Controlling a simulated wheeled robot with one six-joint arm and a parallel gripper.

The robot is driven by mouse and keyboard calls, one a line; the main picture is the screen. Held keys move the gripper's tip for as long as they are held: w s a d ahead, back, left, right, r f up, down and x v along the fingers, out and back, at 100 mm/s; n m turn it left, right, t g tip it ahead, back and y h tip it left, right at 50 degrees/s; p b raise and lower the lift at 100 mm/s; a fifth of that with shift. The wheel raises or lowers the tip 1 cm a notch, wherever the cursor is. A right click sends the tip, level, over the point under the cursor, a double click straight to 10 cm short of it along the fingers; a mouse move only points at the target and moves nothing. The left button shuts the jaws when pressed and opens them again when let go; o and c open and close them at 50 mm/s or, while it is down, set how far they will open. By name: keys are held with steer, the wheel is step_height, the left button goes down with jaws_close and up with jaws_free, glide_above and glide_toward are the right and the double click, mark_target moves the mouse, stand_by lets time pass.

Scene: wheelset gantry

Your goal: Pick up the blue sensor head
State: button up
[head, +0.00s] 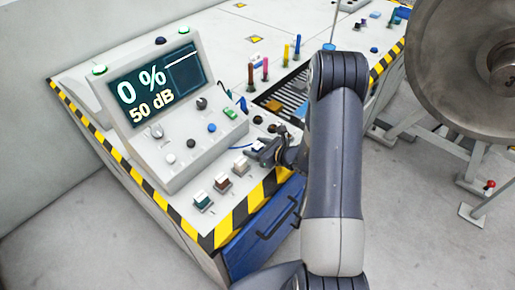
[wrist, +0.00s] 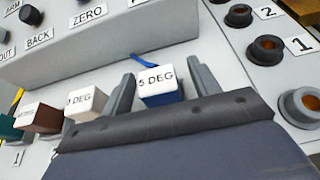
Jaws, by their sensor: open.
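The blue sensor head (wrist: 161,96) is a small block with blue sides and a white top marked "5 DEG". In the wrist view it sits between the two grey fingers of my gripper (wrist: 163,76). The fingers stand apart with a visible gap on each side of the block, so my gripper is open around it. In the head view my gripper (head: 265,151) is low over the panel's front edge, and it hides the blue head there.
A white head (head: 241,166), a brown head (head: 222,184) and a green head (head: 203,200) stand in a row nearby. The sloped console (head: 185,155) is close behind. Round sockets (wrist: 266,49) lie right in the wrist view. A large metal wheel (head: 465,65) stands at upper right.

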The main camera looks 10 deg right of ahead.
steer(key=shift+w+a+f, duration=0.3)
steer(key=shift+w+a, duration=0.1)
steer(key=shift+w, duration=0.1)
steer(key=shift+c, duration=0.5)
steer(key=c, duration=1)
steer(key=shift+r, duration=0.1)
